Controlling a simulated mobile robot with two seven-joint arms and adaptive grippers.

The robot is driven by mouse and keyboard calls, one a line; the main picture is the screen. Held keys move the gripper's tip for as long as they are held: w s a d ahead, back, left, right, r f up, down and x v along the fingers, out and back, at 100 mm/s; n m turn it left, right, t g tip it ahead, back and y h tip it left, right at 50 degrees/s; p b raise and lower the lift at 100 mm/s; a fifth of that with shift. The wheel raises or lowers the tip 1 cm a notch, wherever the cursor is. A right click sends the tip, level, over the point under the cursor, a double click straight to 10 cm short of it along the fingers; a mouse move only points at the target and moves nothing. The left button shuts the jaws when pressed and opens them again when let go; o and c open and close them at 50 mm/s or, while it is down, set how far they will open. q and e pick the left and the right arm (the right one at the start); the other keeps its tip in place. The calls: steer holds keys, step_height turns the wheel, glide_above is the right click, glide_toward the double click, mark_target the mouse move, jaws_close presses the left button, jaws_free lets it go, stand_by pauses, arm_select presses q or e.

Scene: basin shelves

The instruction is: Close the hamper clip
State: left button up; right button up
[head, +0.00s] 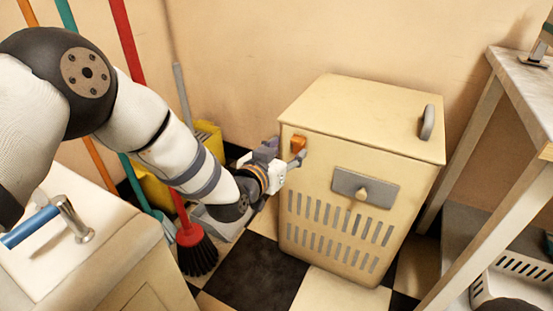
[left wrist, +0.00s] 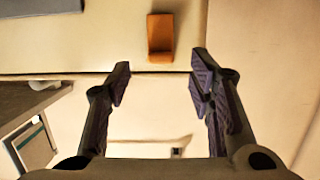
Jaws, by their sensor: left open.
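The hamper (head: 350,116) is a cream box with a slotted front. Its small orange clip (head: 298,143) sits on the front near the upper left corner. In the left wrist view the clip (left wrist: 160,38) shows whole, just beyond the fingertips and roughly centred between them. My left gripper (head: 289,157) is open and empty, at the hamper's upper left corner close to the clip. Its two dark fingers (left wrist: 160,76) are spread wide in the left wrist view. I cannot tell whether a finger touches the hamper. My right gripper is not in view.
A basin (head: 90,235) stands left, a red broom (head: 192,235) behind my arm. A shelf table (head: 520,85) stands right. The checkered floor in front is clear.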

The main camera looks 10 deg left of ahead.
arm_select(q)
steer(key=v, duration=0.7)
steer(key=shift+s, duration=0.15)
